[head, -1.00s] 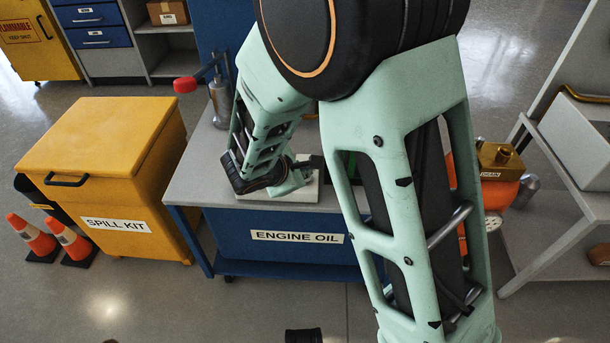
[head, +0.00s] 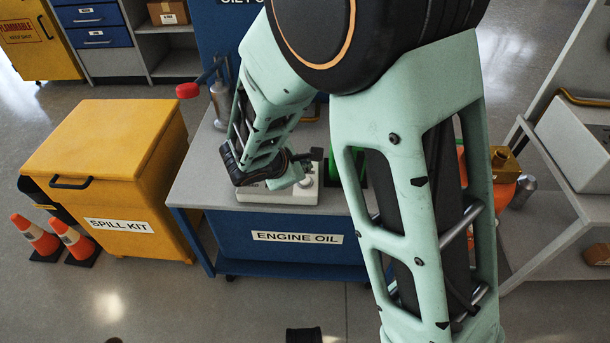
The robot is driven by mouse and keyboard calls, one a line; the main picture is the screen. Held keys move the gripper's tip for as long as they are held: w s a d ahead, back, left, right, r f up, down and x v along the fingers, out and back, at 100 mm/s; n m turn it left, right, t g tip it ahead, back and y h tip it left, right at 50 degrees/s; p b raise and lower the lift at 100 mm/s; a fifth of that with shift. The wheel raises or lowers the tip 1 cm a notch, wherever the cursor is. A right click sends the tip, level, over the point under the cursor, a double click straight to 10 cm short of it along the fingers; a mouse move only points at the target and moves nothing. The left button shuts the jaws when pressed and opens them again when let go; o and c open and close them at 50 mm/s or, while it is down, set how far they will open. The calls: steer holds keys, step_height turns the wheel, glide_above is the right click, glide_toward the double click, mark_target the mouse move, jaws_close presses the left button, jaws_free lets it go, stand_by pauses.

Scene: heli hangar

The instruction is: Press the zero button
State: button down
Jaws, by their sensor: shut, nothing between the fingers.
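A flat pale device (head: 290,196) lies on the grey top of the engine oil cart, near its front edge. A small pale round part shows at its right end. My wrist is low over the device's left and middle part and covers much of it. No zero button can be made out. My gripper's fingers cannot be picked out behind the wrist, so I cannot tell whether they touch the device. A small dark part shows just right of the wrist, too unclear to name.
The cart (head: 190,193) also holds a metal can (head: 221,105) with a red-ended lever and a green thing (head: 350,170), partly hidden by my arm. A yellow spill kit box (head: 100,140) and orange cones (head: 35,235) stand left. A grey shelf (head: 560,215) stands right.

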mark_target(304, 181)
steer(key=shift+r+p, duration=0.85)
steer(key=shift+r, duration=0.7)
steer(key=shift+f, duration=0.1)
